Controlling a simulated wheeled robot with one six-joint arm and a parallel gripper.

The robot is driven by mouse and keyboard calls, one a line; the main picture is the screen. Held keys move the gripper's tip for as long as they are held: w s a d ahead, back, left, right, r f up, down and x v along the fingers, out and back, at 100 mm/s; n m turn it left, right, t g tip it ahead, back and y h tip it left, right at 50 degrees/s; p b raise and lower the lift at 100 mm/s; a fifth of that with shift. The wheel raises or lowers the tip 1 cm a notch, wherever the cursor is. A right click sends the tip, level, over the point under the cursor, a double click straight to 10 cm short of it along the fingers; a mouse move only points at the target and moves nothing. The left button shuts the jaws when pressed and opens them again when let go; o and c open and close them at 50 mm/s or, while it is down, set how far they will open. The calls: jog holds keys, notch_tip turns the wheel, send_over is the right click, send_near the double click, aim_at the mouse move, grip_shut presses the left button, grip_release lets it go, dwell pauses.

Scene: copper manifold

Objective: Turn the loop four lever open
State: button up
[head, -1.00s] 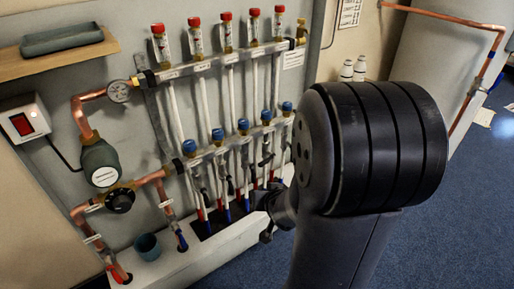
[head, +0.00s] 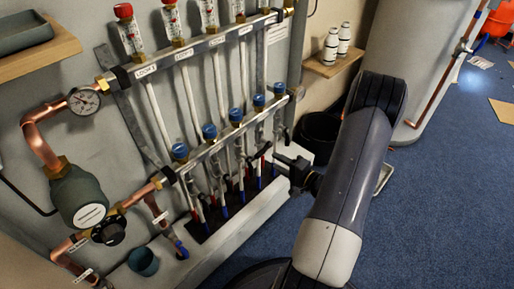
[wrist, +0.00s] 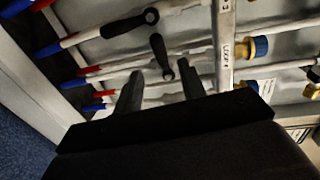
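In the head view, the copper-fed manifold's lower rail (head: 215,147) carries several blue-capped valves, with small black levers on the pipes below. My gripper (head: 292,168) is at the rail's right end, near the last pipes. In the wrist view, my gripper (wrist: 161,88) shows two separated dark fingers with nothing clearly between them. A black lever (wrist: 161,56) lies across its pipe just beyond the fingertips. A second black lever (wrist: 128,23) points roughly along its pipe, farther up.
Red-capped flow gauges (head: 172,22) line the upper rail. A pump (head: 78,195), pressure gauge (head: 84,101) and teal cup (head: 143,261) are at left. A shelf (head: 335,68) with white bottles and a black bin (head: 320,132) stand beyond.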

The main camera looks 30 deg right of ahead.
aim_at(264, 151)
jog(key=b+x, duration=0.2)
jog(key=x, duration=0.8)
jog(key=shift+w+b, duration=0.25)
jog(key=shift+b, duration=0.05)
jog(key=shift+a, duration=0.1)
jog(key=shift+c, duration=0.5)
grip_shut()
